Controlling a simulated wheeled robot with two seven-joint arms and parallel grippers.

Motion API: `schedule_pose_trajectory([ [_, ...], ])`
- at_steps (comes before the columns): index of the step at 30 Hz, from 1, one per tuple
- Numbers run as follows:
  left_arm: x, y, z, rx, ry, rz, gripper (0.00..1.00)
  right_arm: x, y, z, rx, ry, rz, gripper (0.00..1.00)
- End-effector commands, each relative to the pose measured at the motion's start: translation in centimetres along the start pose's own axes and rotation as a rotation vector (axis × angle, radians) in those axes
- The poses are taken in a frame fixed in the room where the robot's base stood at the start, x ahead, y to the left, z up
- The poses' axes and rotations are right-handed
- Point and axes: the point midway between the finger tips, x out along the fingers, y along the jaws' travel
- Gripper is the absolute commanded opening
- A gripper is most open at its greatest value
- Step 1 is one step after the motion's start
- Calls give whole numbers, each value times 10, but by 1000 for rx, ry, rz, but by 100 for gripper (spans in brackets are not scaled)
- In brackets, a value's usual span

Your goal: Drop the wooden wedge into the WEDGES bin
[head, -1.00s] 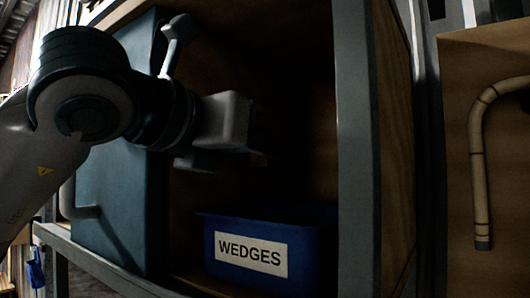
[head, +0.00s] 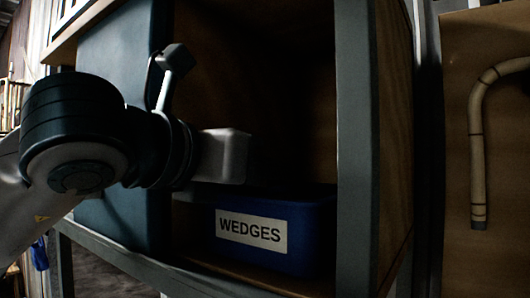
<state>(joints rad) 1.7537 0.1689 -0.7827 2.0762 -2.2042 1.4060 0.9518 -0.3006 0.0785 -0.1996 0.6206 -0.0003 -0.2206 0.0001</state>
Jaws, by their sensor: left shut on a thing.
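The blue WEDGES bin (head: 312,232) stands on the floor of a dark wooden cabinet compartment, with its white label facing me. My left gripper (head: 244,184) reaches in from the left, just above the bin's rim at its left part. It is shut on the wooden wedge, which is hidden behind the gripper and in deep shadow. I cannot tell whether the gripper touches the rim. The inside of the bin is not visible. My right gripper is not in view.
A grey metal post (head: 357,150) bounds the compartment on the right. A dark blue-green door or panel (head: 115,215) stands on its left, behind my arm. A grey rail runs below. A bent rattan pole (head: 476,150) is on a board at far right.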

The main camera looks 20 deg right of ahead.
Motion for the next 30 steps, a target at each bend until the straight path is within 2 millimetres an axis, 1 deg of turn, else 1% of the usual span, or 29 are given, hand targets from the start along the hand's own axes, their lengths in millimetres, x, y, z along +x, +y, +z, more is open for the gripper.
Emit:
schedule_pose_trajectory([
  [4, 1, 0, -5, 0, 0, 0, 2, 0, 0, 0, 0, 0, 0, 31],
  [12, 1, 0, -6, 1, 0, 0, 2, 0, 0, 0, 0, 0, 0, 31],
  [13, 1, 0, -6, 1, 0, 0, 28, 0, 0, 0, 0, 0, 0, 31],
  [14, 1, 0, -6, 1, 0, 0, 35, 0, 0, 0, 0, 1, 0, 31],
  [15, 1, 0, -5, 1, 0, 0, 44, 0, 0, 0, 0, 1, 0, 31],
  [25, 0, 0, -6, 1, 0, 0, 45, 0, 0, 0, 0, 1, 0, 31],
  [30, -6, 0, -7, 1, -2, 0, 45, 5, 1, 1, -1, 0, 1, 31],
])
